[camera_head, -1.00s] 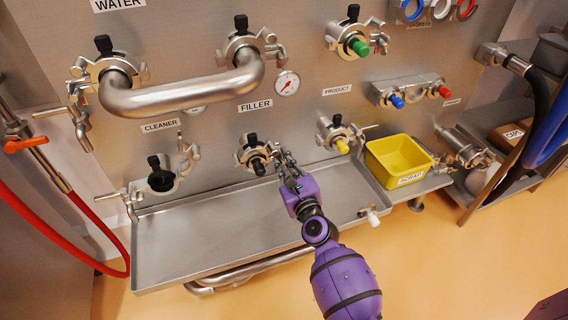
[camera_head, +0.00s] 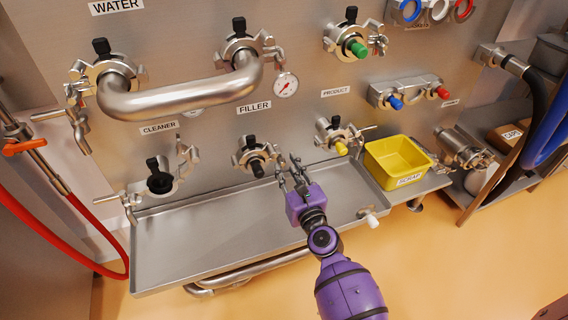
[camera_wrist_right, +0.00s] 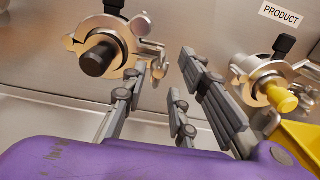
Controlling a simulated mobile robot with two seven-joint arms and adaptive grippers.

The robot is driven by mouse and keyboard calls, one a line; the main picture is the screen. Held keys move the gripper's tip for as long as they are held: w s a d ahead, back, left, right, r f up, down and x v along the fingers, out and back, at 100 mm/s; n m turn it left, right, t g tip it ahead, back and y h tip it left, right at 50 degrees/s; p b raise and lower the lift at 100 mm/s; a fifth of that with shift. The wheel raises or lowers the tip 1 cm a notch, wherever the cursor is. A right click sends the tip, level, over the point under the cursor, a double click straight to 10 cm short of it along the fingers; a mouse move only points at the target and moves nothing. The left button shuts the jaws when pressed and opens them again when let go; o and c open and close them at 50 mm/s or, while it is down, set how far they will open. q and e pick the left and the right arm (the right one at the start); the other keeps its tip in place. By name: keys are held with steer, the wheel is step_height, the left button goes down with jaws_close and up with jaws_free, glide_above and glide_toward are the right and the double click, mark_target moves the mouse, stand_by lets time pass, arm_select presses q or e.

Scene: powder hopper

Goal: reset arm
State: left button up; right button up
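My right arm is purple and reaches in from the lower right in the head view. Its gripper (camera_head: 291,174) is over the back part of the steel tray, in front of the panel and to the right of the filler port. In the right wrist view the grey fingers (camera_wrist_right: 165,95) stand apart with nothing between them. The filler port with its black plug (camera_wrist_right: 98,58) is to the left of the fingers, and the product port with its yellow plug (camera_wrist_right: 282,97) is to the right. The fingers appear clear of both. My left gripper is not in view.
The steel tray (camera_head: 215,238) below the ports is empty. A yellow scrap bin (camera_head: 397,160) stands to its right. A bent steel pipe (camera_head: 185,92) juts from the panel above. A red hose (camera_head: 62,243) hangs at the left. The orange floor in front is clear.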

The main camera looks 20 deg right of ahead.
steer(key=s, duration=0.6)
steer(key=shift+s, duration=0.1)
